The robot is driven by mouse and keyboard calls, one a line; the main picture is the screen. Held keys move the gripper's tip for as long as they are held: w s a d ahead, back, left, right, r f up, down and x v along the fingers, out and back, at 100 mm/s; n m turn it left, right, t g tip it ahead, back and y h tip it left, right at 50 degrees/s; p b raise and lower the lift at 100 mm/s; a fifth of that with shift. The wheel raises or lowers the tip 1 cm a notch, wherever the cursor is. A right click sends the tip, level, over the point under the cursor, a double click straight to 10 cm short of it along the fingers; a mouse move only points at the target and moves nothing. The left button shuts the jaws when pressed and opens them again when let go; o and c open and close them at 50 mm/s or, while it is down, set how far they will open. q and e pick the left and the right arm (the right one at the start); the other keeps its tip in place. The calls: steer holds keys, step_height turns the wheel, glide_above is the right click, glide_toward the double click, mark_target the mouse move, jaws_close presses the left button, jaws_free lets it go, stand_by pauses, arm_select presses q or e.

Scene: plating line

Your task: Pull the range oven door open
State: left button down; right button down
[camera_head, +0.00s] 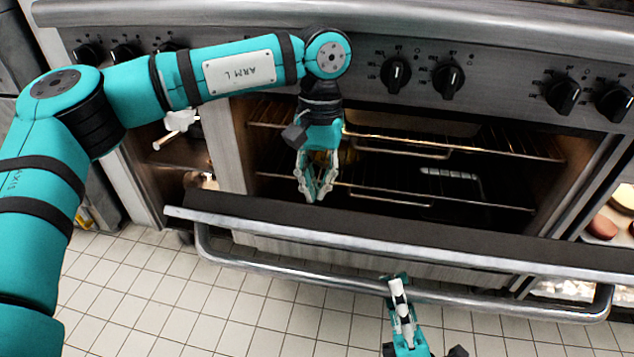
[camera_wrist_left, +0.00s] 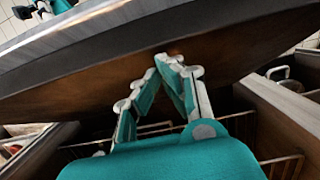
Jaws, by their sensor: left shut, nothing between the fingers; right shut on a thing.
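The range oven door (camera_head: 380,226) is partly open, tilted forward from its top edge, and the dark oven interior (camera_head: 470,195) with its wire racks shows behind it. The long metal door handle (camera_head: 300,268) runs along the door's outer side. My right gripper (camera_head: 397,285) is shut on the handle near its middle. My left gripper (camera_head: 316,190) is shut and empty, pointing down into the gap between the oven front and the door's inner side. In the left wrist view the left fingertips (camera_wrist_left: 170,62) are close to the door's inner face (camera_wrist_left: 225,50); contact cannot be told.
Black control knobs (camera_head: 396,74) line the panel above the opening. Oven racks (camera_head: 450,150) lie behind my left gripper. An open shelf compartment (camera_head: 175,150) is left of the oven, and a food tray (camera_head: 620,210) is at right. The tiled floor (camera_head: 200,310) ahead is clear.

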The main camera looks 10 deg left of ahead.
arm_select(q)
steer(key=shift+s+f+t, duration=0.15)
steer(key=shift+s+f, duration=0.2)
steer(key=shift+s, duration=0.3)
steer(key=shift+s+f+t, duration=0.15)
steer(key=shift+s+f, duration=0.15)
steer(key=shift+s, duration=0.3)
arm_select(e)
steer(key=shift+r, duration=0.1)
arm_select(q)
steer(key=shift+w, duration=0.1)
steer(key=shift+r, duration=0.1)
arm_select(e)
steer(key=c, duration=1.1)
jaws_free()
steer(key=shift+o, duration=0.2)
